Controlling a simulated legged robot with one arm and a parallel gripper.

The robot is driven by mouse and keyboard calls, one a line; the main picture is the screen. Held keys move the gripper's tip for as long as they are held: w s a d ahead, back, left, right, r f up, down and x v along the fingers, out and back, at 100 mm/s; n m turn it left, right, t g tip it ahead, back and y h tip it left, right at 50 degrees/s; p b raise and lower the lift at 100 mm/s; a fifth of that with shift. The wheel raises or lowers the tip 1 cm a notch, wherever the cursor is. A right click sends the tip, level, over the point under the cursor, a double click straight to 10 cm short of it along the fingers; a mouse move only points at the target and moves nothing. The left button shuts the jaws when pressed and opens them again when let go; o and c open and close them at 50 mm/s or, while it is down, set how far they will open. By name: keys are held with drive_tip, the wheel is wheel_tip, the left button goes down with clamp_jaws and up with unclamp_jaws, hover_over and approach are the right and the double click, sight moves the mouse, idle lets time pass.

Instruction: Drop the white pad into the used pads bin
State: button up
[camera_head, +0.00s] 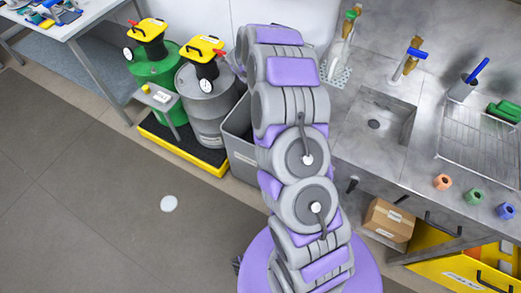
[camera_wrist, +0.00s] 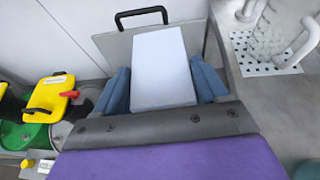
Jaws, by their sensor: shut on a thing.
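My gripper (camera_wrist: 160,88) shows in the wrist view, its two blue fingers shut on a white rectangular pad (camera_wrist: 163,62). The pad's flat white face shows between them, and it covers part of a grey panel (camera_wrist: 112,46) with a black handle behind it. In the head view my arm hides the gripper and the pad. A grey open-topped bin (camera_head: 241,150) stands on the floor beside the grey drum, partly behind my arm. I see no readable label on it, and its inside is mostly hidden.
A green drum (camera_head: 152,72) and a grey drum (camera_head: 208,118) with yellow tops stand on a yellow-edged tray (camera_head: 180,148), left of the bin. A steel sink counter (camera_head: 408,165) is at right.

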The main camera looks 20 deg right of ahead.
drive_tip(key=w+d+f+m+g, duration=0.1)
drive_tip(key=w+f, duration=0.2)
drive_tip(key=f, duration=0.5)
drive_tip(key=w+d+f, duration=0.2)
drive_tip(key=f, duration=0.6)
drive_tip(key=a+f+b, duration=0.3)
drive_tip(key=f, duration=0.8)
drive_tip(key=a+f+h+b, duration=0.1)
drive_tip(key=a+f+b, duration=0.2)
drive_tip(key=f, duration=0.9)
drive_tip(key=shift+s+a+f+m+b, duration=0.15)
drive_tip(key=shift+a+m+b, duration=0.15)
drive_tip(key=shift+b, duration=0.35)
drive_tip(key=o, duration=1.2)
